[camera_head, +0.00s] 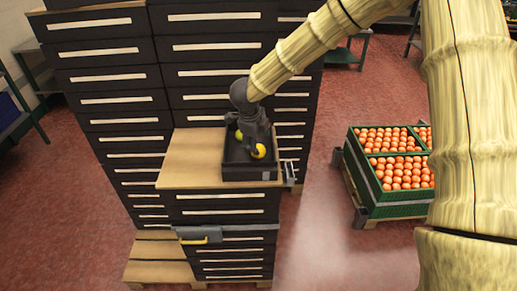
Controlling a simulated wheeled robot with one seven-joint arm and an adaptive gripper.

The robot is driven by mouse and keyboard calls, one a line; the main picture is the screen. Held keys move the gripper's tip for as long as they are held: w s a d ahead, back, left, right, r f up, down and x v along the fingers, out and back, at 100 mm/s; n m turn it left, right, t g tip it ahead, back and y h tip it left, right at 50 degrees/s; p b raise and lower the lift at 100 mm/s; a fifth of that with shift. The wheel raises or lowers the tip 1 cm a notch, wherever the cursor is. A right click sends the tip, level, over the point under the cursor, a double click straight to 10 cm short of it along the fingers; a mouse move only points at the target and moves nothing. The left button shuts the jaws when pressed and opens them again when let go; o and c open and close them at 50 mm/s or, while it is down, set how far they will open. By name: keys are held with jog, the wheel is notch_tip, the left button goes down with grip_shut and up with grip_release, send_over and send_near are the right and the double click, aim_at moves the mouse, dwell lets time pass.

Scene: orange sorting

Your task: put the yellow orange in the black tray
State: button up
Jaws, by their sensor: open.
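The black tray (235,173) sits on the wooden top of a low drawer cabinet, near its right side. A round yellow orange (260,151) shows inside the tray, partly covered by a dark finger. A second small yellow patch (239,134) shows farther back beside the gripper; I cannot tell if it is another fruit. My gripper (252,147) points down into the tray, open, with its fingers close to the yellow orange. Whether a finger touches it is not clear.
Tall dark drawer cabinets (115,98) stand behind and left of the tray. The wooden top (190,160) is bare left of the tray. A green crate (400,209) of orange fruit stands on a pallet at right.

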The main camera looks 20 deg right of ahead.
jog(key=v, duration=0.6)
jog(key=shift+b, duration=0.45)
